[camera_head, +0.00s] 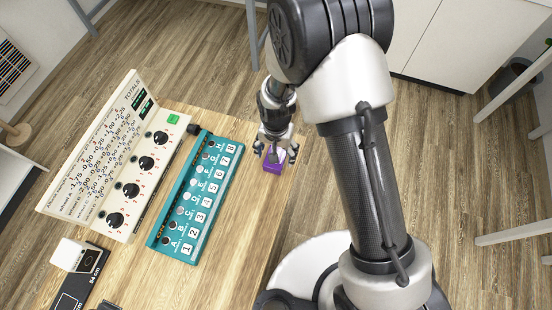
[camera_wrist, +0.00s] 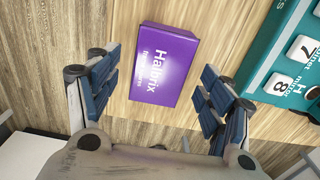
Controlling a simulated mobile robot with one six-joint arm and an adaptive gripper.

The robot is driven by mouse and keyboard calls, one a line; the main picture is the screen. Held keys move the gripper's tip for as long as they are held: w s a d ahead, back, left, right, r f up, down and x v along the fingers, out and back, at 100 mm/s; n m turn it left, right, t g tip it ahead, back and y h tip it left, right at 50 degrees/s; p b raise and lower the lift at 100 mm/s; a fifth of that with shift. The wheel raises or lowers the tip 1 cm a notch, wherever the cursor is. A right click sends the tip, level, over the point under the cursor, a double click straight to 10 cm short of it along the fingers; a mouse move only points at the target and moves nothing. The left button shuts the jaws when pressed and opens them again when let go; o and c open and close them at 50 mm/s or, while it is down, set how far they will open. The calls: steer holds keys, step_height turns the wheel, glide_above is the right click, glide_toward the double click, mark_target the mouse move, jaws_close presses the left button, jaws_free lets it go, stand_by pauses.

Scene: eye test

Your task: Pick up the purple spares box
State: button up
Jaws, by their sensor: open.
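The purple spares box (camera_wrist: 165,64) lies on the wooden table in the wrist view, with white lettering that reads "Halbrix" and a smaller line below. It sits ahead of and between the two fingers. My gripper (camera_wrist: 160,92) is open, with blue ribbed pads on either side, and nothing is between them. In the head view the box (camera_head: 273,166) shows small at the table's right edge, partly hidden by my gripper (camera_head: 275,150) above it.
A teal panel (camera_head: 164,240) with numbered white keys lies just left of the box. Left of it stands a cream panel (camera_head: 126,190) with black knobs. A white box (camera_head: 70,252) and a black box (camera_head: 75,290) are at the lower left. The table's edge is close to the purple box.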

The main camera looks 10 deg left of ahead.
step_height(320, 180, down, 2)
steer(key=shift+f, duration=0.25)
steer(key=shift+c, duration=0.3)
steer(key=c, duration=1.1)
steer(key=shift+r, duration=0.15)
steer(key=shift+c, duration=0.2)
